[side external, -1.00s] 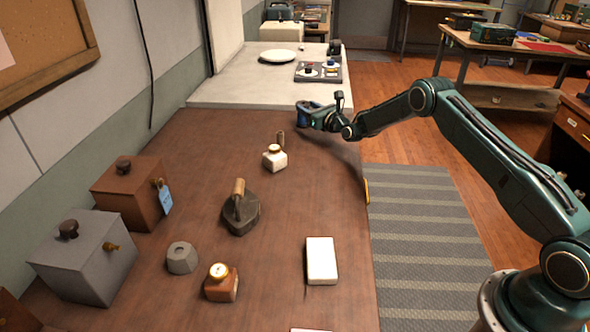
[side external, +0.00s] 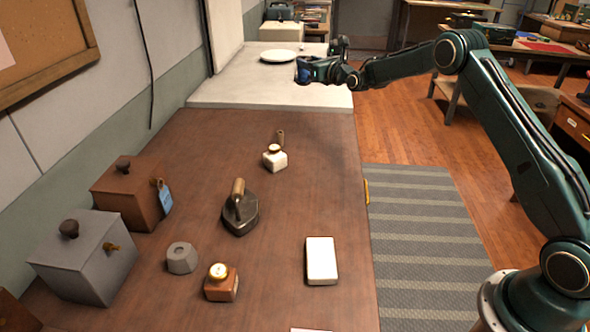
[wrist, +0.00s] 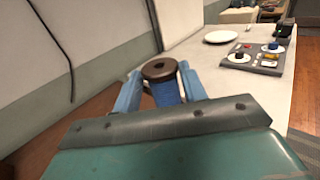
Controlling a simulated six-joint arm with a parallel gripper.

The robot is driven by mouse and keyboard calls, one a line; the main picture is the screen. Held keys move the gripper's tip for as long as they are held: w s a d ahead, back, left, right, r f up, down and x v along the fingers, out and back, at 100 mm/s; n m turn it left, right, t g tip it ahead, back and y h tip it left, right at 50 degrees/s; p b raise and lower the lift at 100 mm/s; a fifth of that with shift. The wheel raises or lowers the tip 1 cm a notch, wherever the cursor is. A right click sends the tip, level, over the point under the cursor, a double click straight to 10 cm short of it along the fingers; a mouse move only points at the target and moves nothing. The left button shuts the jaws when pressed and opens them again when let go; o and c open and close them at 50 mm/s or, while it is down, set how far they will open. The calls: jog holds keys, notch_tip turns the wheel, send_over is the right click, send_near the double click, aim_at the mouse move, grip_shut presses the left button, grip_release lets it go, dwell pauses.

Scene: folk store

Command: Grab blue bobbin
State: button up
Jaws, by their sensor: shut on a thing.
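The blue bobbin (wrist: 165,92) has blue thread and a dark brown top flange with a hole in it. It sits upright between the two blue fingers of my gripper (wrist: 160,90) in the wrist view. My gripper is shut on it. In the side view my gripper (side external: 303,72) is raised above the far end of the brown table, in front of the white counter. The bobbin is mostly hidden by the fingers there.
A white plate (side external: 279,56) and a grey tray (wrist: 255,58) with small items are on the white counter (side external: 230,92).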

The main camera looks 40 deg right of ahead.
jog(key=shift+r, duration=2.25)
jog(key=shift+a, duration=0.15)
